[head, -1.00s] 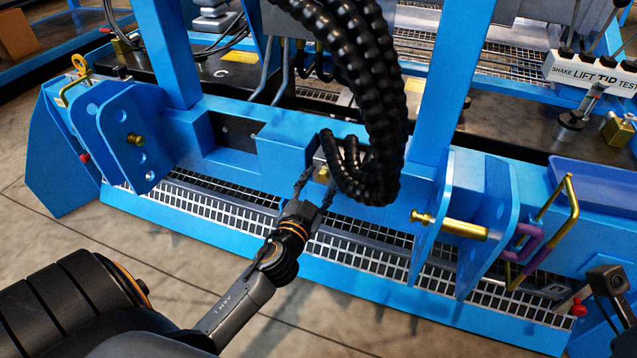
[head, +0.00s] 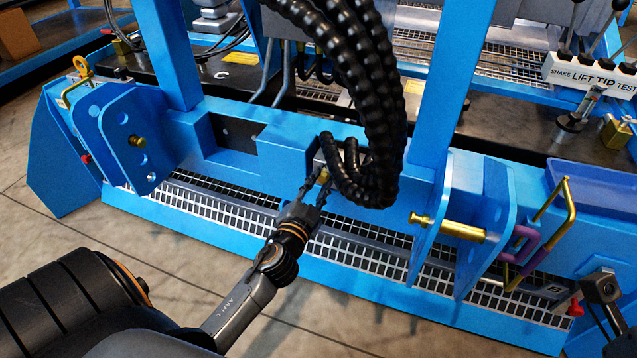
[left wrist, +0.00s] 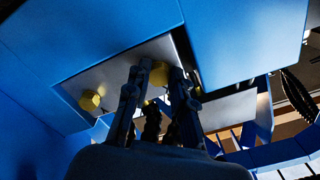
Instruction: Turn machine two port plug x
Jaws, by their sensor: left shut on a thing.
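My left gripper (head: 317,188) reaches up to a metal plate on the blue frame of the machine, under the hanging black hoses. It is shut on a small brass plug (left wrist: 158,74), whose head shows between the two fingers in the left wrist view. In the head view only a bit of this plug (head: 324,176) shows at the fingertips. A second brass plug (left wrist: 90,100) sits free on the same plate, to the left in the wrist view. No port label is readable. A dark part at the lower right of the head view seems to be my right arm; its fingers cannot be made out.
Thick black hoses (head: 372,120) hang just right of my left gripper. A blue box (head: 285,150) is close on its left. A blue bracket with a brass pin (head: 450,228) stands farther right. Grating (head: 215,205) lies below, and open floor is in front.

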